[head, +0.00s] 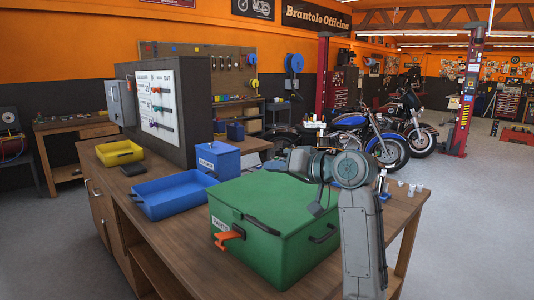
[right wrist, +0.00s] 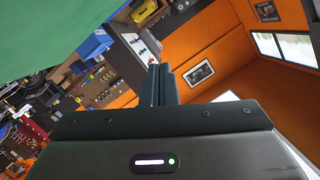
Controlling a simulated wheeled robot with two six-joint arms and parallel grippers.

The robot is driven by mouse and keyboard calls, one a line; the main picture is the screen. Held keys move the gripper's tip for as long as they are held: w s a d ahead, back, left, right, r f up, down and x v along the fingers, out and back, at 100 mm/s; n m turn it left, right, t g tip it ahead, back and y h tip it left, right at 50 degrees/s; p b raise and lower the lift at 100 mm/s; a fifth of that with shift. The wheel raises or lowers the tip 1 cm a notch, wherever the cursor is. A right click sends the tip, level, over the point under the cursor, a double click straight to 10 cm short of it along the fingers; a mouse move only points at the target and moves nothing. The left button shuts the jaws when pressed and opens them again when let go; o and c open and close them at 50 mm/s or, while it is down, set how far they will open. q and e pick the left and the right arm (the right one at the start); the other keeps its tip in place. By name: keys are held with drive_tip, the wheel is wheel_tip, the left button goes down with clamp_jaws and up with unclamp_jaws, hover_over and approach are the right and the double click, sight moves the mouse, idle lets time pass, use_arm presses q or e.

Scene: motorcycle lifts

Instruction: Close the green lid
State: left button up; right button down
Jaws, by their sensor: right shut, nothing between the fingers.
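The green box (head: 290,258) stands at the front of the wooden workbench, with an orange latch (head: 229,236) and a white label on its front. Its green lid (head: 262,202) lies flat over the top in the head view, and I see no clear gap under it. In the right wrist view a green surface (right wrist: 50,25) fills the top left corner. My right gripper (head: 317,205) is over the right part of the lid; I cannot tell if it touches. Its fingers (right wrist: 160,80) are together and empty. My left gripper is not in view.
A blue tray (head: 172,195), a yellow bin (head: 119,153) and a blue box (head: 218,160) stand left of and behind the green box. A dark tool panel (head: 185,100) rises behind them. Small metal parts (head: 412,188) stand at the bench's right end.

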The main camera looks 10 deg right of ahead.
sight(265, 222)
drive_tip(key=a+f+b, duration=0.1)
drive_tip(key=f, duration=0.3)
drive_tip(key=s+f+n+b, duration=0.1)
drive_tip(key=f+b, duration=0.1)
drive_tip(key=f, duration=0.2)
drive_tip(key=s+a+f+n+h+b, duration=0.1)
drive_tip(key=f, duration=0.3)
drive_tip(key=shift+a+f+t+b, duration=0.3)
drive_tip(key=shift+a+f, duration=0.05)
drive_tip(key=shift+f, duration=0.05)
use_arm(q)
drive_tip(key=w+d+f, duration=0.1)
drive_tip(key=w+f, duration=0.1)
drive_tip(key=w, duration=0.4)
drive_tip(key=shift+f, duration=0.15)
use_arm(e)
drive_tip(key=shift+s+f, duration=0.1)
drive_tip(key=shift+f, duration=0.05)
